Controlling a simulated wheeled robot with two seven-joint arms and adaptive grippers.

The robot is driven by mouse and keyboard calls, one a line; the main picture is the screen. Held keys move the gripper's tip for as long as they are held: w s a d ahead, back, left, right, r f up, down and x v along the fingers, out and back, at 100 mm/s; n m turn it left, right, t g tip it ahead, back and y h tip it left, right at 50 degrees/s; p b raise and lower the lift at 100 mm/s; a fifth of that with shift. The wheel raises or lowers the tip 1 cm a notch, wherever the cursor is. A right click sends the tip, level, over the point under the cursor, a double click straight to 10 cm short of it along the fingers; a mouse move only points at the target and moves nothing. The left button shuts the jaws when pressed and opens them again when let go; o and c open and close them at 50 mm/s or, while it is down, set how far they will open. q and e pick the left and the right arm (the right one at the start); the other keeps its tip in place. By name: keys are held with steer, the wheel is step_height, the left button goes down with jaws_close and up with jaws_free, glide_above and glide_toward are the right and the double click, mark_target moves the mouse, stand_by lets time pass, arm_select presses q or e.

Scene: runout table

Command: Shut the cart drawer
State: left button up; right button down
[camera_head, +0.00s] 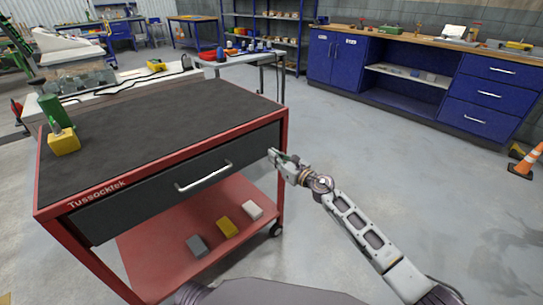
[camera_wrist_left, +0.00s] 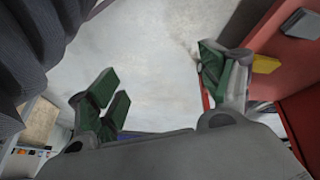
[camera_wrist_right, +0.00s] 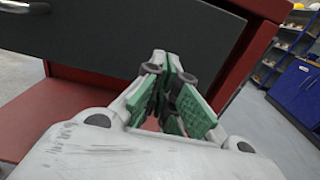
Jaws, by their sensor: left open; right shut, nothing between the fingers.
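The red cart (camera_head: 288,125) has a dark top and one dark grey drawer (camera_head: 140,205) with a pale bar handle (camera_head: 203,177). The drawer front sits close under the red top rim; I cannot tell whether a small gap remains behind it. My right gripper (camera_head: 274,157) is shut and empty at the right end of the drawer front, beside the red corner post. In the right wrist view its fingers (camera_wrist_right: 170,85) overlap the drawer front's lower right corner; contact is unclear. My left gripper (camera_wrist_left: 158,80) is open and empty, low beside the cart's lower shelf, outside the head view.
Grey, yellow (camera_head: 227,228) and white blocks lie on the red lower shelf (camera_head: 160,265). Blue cabinets (camera_head: 335,60) and an orange cone (camera_head: 526,162) stand right. The floor between is clear.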

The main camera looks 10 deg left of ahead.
arm_select(q)
steer(key=shift+g+y, duration=0.4)
steer(key=r+p, duration=0.1)
steer(key=r, duration=0.1)
steer(key=a+r+p, duration=0.1)
steer(key=r, duration=0.2)
steer(key=shift+s+a+r, duration=0.15)
steer(key=shift+s+a, duration=0.05)
arm_select(e)
steer(key=v, duration=0.8)
steer(key=shift+s+d, duration=0.3)
steer(key=shift+m, duration=0.3)
